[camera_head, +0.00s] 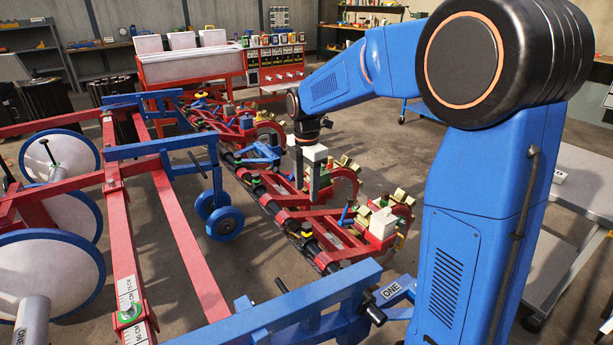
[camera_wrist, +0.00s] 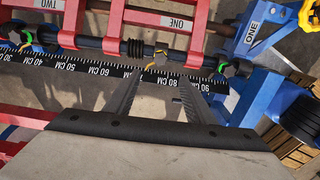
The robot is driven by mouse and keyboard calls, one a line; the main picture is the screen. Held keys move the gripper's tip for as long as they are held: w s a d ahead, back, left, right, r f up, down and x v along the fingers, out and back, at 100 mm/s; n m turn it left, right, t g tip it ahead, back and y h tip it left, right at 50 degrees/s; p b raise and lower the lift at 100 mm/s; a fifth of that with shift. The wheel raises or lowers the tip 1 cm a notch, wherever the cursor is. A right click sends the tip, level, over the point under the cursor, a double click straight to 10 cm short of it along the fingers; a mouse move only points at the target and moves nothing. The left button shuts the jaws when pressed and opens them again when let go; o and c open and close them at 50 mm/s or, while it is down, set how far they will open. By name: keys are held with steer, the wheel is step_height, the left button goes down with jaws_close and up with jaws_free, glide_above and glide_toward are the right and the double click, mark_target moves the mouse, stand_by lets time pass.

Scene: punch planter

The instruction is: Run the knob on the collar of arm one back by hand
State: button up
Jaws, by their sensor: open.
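In the wrist view a red arm labelled ONE (camera_wrist: 177,24) crosses a dark toolbar above a centimetre scale (camera_wrist: 75,68). A dark knob with a yellow ring (camera_wrist: 160,58) sits on the bar below that label. Another dark knob with a green ring (camera_wrist: 229,70) sits to its right, beside a blue bracket also labelled ONE (camera_wrist: 251,34). I cannot tell which knob belongs to the collar of arm one. My gripper (camera_wrist: 161,78) is open and empty, with the yellow-ringed knob just beyond and between its fingers. In the head view my gripper (camera_head: 309,182) is over the planter's row units.
A red arm labelled TWO (camera_wrist: 40,6) stands left in the wrist view, with another green-ringed knob (camera_wrist: 26,46) below it. In the head view red frame beams and white discs (camera_head: 58,158) fill the left. A grey table (camera_head: 590,180) stands right. Concrete floor lies between.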

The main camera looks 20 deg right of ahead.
steer(key=shift+r, duration=1.85)
steer(key=shift+r, duration=0.1)
step_height(320, 180, up, 17)
steer(key=shift+r, duration=0.1)
steer(key=s+d+f+m+t, duration=0.1)
steer(key=s+d+f+m, duration=0.15)
steer(key=s+m, duration=0.5)
steer(key=s+d+f+m+t, duration=0.1)
steer(key=s+d+f+m, duration=0.2)
steer(key=s, duration=0.8)
steer(key=s+d+f+m+t, duration=0.1)
steer(key=s+f+m+t, duration=0.1)
steer(key=s+f+m, duration=0.9)
steer(key=s+f, duration=0.2)
steer(key=s, duration=0.2)
steer(key=shift+d+t, duration=0.35)
steer(key=shift+t, duration=0.05)
